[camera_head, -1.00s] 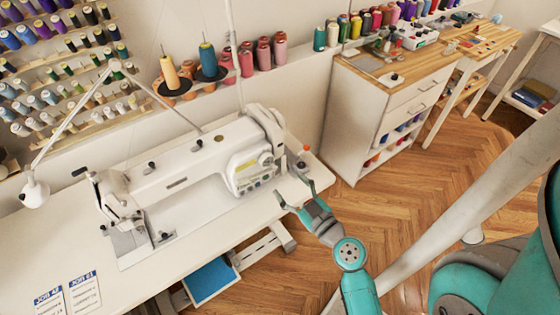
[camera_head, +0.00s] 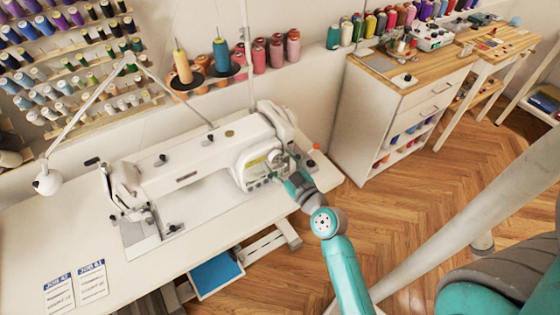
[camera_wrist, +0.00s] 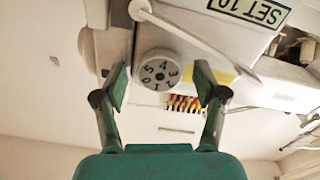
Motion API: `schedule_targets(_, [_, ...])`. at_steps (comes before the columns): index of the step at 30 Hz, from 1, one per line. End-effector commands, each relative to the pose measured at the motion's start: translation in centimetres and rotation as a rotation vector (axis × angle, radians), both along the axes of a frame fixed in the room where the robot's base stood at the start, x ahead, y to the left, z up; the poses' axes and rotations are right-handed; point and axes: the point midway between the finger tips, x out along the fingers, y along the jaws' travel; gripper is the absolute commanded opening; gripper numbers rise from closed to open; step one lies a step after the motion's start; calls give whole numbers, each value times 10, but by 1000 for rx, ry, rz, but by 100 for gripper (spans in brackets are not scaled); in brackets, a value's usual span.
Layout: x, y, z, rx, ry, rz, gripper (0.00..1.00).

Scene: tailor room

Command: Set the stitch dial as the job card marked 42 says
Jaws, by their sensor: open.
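The white stitch dial (camera_wrist: 158,72) with black digits faces the wrist camera on the sewing machine's end. My gripper (camera_wrist: 161,84) is open, its two green fingers on either side of the dial, with gaps visible; contact cannot be confirmed. In the head view my gripper (camera_head: 283,166) is at the right end of the white sewing machine (camera_head: 195,160) and hides the dial. The job card marked 42 (camera_head: 58,297) lies flat at the table's front left, beside a card apparently marked 41 (camera_head: 92,283). Their smaller lines are too small to read.
A white lever (camera_wrist: 180,32) and a panel with a black-lettered label (camera_wrist: 250,12) are close above the dial in the wrist view. An orange-red knob (camera_head: 316,147) stands behind my gripper. The white table (camera_head: 85,240) is clear in front of the machine.

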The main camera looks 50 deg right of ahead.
Motion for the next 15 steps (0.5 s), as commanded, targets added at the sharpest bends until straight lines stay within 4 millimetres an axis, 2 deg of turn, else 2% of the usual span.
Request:
schedule_targets(2, [0, 0, 0, 0, 0, 0, 71])
schedule_targets(9, [0, 0, 0, 0, 0, 0, 11])
schedule_targets(15, [0, 0, 0, 6, -2, 0, 11])
